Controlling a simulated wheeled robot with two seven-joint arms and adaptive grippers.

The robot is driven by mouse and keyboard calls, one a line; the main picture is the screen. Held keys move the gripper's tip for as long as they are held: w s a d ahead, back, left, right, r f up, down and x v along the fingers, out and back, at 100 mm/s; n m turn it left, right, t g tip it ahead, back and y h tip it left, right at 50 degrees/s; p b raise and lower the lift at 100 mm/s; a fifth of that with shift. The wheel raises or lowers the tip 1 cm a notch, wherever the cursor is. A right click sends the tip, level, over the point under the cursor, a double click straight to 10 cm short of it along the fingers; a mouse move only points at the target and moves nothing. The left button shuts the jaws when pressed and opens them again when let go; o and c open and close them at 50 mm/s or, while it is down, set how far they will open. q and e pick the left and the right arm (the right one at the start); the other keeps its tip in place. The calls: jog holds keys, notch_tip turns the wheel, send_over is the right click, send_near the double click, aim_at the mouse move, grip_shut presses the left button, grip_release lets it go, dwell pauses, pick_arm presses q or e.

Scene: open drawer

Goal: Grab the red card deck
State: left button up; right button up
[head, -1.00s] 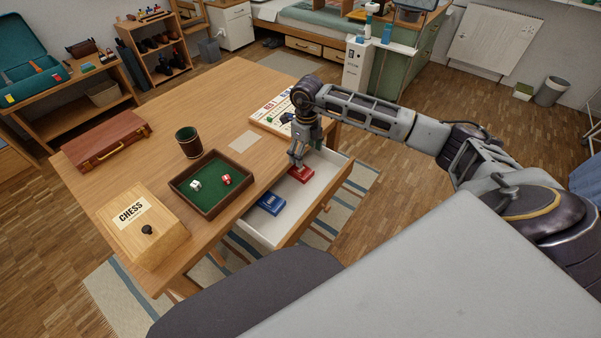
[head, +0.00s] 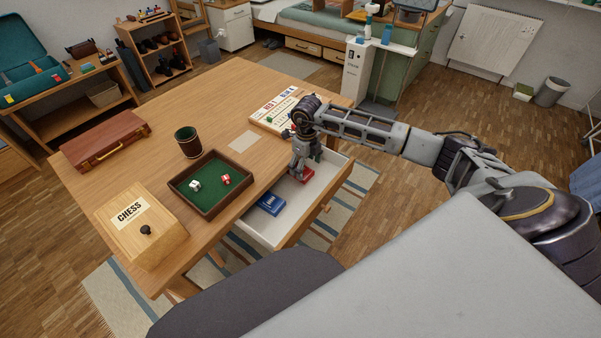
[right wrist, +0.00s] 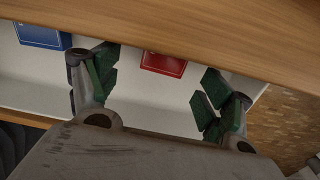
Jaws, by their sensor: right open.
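The red card deck (head: 307,174) lies in the open white drawer, partly hidden behind my right gripper in the head view. In the right wrist view the red deck (right wrist: 163,63) shows between the fingers and a little beyond them, with its far part cut off by the table edge. My right gripper (head: 300,172) is open and empty, pointing down into the drawer. In the right wrist view its green-padded fingers (right wrist: 156,92) stand wide apart. My left gripper is not in view.
A blue card deck (head: 270,203) lies in the same drawer (head: 262,230), left of the red one. The wooden table edge (right wrist: 200,35) overhangs the drawer's back. On the table are a dice tray (head: 212,207), a dice cup (head: 187,142) and a chess box (head: 143,226).

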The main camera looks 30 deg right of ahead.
aim_at(306, 174)
jog(key=shift+d+f, duration=0.1)
jog(key=shift+f, duration=0.6)
jog(key=shift+w+d+f+b, duration=0.15)
jog(key=shift+f+b, duration=0.15)
jog(key=shift+f, duration=1.5)
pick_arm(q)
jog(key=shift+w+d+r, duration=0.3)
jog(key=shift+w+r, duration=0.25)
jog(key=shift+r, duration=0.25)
pick_arm(e)
jog(key=c, duration=1.1)
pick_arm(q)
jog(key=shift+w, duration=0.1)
pick_arm(e)
jog(key=shift+r, duration=0.1)
